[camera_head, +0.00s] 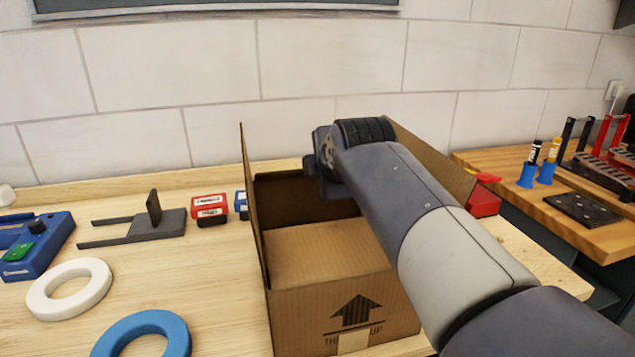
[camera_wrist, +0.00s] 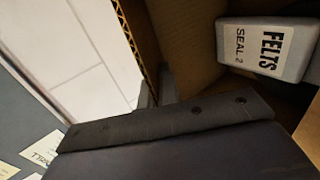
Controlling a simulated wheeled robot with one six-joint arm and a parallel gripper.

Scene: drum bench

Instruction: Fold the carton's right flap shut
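The brown cardboard carton (camera_head: 335,318) stands on the bench with its arrow-marked face toward me. Its left flap (camera_head: 254,205) stands upright. Its right flap (camera_head: 432,160) slants up and outward to the right, partly hidden behind my arm. A brown panel (camera_head: 325,250) shows inside the near part of the carton. My gripper (camera_head: 325,165) is over the carton's far part, and its fingertips cannot be made out. In the wrist view a corrugated cardboard edge (camera_wrist: 133,45) and a white box marked FELTS (camera_wrist: 265,48) show beyond a dark bar; finger spacing is unclear.
Left on the bench are a white ring (camera_head: 68,290), a blue ring (camera_head: 145,333), a dark forked fixture (camera_head: 145,225), a blue device (camera_head: 38,245) and a red box (camera_head: 209,209). A red item (camera_head: 484,200) lies right of the carton. Another bench (camera_head: 575,185) carries racks.

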